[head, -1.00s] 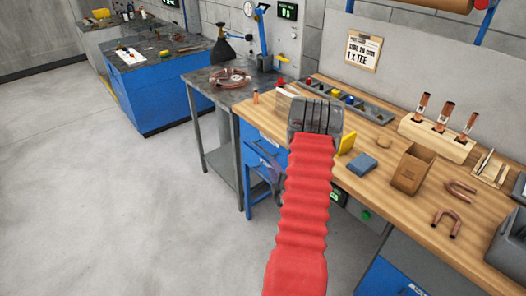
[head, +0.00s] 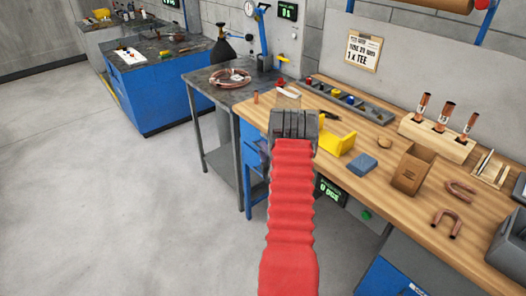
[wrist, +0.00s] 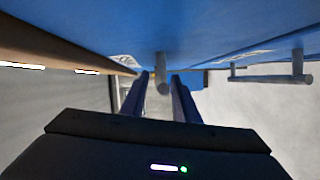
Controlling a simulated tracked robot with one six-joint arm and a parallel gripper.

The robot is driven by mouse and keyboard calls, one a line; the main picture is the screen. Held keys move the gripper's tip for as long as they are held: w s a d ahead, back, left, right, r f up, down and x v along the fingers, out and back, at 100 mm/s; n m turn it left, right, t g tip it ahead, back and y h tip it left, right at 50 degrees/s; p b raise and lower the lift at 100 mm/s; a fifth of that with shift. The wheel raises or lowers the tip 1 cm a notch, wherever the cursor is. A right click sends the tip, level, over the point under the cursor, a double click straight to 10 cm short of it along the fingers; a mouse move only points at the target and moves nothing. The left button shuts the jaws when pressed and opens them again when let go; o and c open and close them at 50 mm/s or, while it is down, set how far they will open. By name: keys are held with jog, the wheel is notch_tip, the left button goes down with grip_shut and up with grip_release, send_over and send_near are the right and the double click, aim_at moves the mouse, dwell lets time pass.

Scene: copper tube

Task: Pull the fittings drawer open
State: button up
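Blue drawer fronts (wrist: 225,28) fill the top of the wrist view, seen close up. One grey bar handle (wrist: 162,76) points end-on toward the camera, between the two dark blue fingers of my gripper (wrist: 161,84). The fingers are apart, with a narrow gap visible on each side of the handle. A second grey handle (wrist: 270,77) is to the right on a neighbouring front. White labels are too slanted to read, so I cannot tell which is the fittings drawer. In the head view my red arm hides most of the drawers and the fingertips.
The wooden workbench (head: 420,215) is above the drawers. On it are a yellow holder (head: 337,141), a blue block (head: 362,164), a cardboard box (head: 412,170) and bent copper pieces (head: 447,223). A grey side table (head: 215,88) stands left. The floor at left is clear.

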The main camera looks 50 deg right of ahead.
jog(key=shift+w+d, duration=0.1)
jog(key=shift+w, duration=0.1)
jog(key=shift+c, duration=0.5)
grip_shut()
jog(key=shift+f, duration=0.1)
